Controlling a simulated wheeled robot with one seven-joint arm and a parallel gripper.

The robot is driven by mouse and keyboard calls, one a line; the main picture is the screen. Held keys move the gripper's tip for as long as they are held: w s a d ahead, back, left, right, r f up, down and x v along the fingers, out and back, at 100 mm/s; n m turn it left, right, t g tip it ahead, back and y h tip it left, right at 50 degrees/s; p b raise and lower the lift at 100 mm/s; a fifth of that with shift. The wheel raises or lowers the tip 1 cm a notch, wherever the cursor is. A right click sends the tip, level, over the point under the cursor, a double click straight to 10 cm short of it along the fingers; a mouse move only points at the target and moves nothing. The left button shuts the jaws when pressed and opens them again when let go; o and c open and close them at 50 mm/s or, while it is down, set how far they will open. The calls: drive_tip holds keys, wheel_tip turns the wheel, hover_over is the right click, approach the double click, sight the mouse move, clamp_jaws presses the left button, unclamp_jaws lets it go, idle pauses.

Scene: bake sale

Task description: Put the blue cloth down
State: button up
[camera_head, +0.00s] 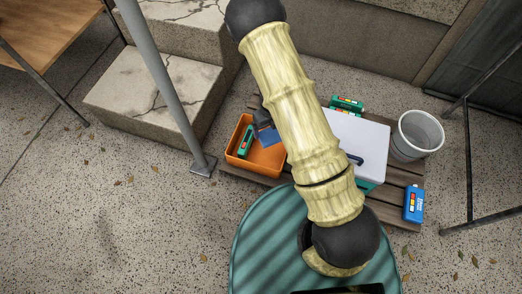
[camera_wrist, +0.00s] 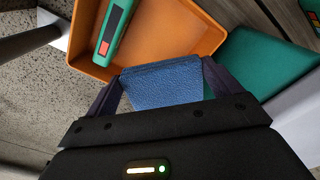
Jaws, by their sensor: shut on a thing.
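The blue cloth (camera_wrist: 163,88) is a small, flat, textured piece held between the two dark fingers of my gripper (camera_wrist: 163,74). In the head view the blue cloth (camera_head: 268,137) shows at the orange tray, with my gripper (camera_head: 262,119) beside it at the tray's far side. The orange tray (camera_head: 262,168) is open and shallow; in the wrist view the orange tray (camera_wrist: 190,38) lies just beyond the cloth. I cannot tell whether the cloth touches the tray floor. A green box with a coloured label (camera_head: 245,142) lies in the tray's left part.
A white-lidded teal cooler (camera_head: 352,137) stands right of the tray on a wooden pallet (camera_head: 385,212). A grey bucket (camera_head: 418,136), a blue box (camera_head: 414,204) and another green box (camera_head: 347,104) are around it.

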wheel_tip(320, 180, down, 6)
drive_tip(key=b, duration=0.5)
drive_tip(key=shift+f, duration=0.15)
wheel_tip(320, 180, down, 4)
drive_tip(key=b, duration=0.3)
drive_tip(key=shift+f+b, duration=0.3)
drive_tip(key=shift+f, duration=0.15)
drive_tip(key=o, duration=0.7)
